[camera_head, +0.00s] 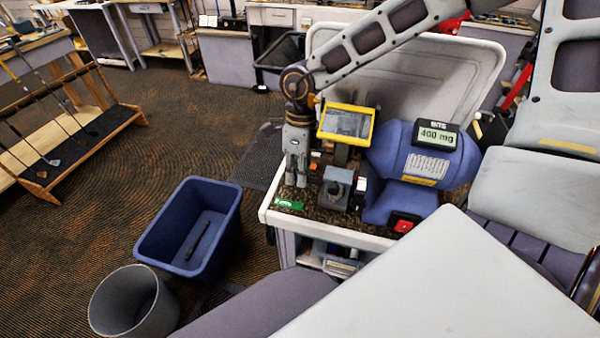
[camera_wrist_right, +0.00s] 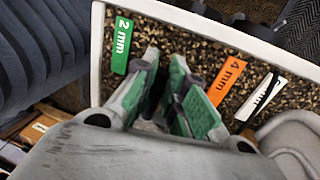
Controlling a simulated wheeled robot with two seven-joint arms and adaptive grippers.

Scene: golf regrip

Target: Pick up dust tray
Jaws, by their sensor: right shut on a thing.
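My right gripper (camera_head: 298,178) points down over the left part of a white-rimmed worktop (camera_head: 340,232) covered in brown grit. In the right wrist view the fingers (camera_wrist_right: 178,78) have green pads and are closed on a dark thing (camera_wrist_right: 167,97) that they mostly hide. I cannot tell whether this is the dust tray, and I cannot pick out a dust tray for sure elsewhere. A green "2 mm" strip (camera_wrist_right: 122,46) and an orange "4 mm" strip (camera_wrist_right: 227,81) lie on the grit beside the fingers. My left gripper is not in view.
A blue machine reading "400 mg" (camera_head: 425,165) and a yellow-framed screen (camera_head: 346,123) stand right of the gripper. A grey block (camera_head: 337,187) is close by. A blue bin (camera_head: 190,225) and grey bucket (camera_head: 133,305) stand on the floor.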

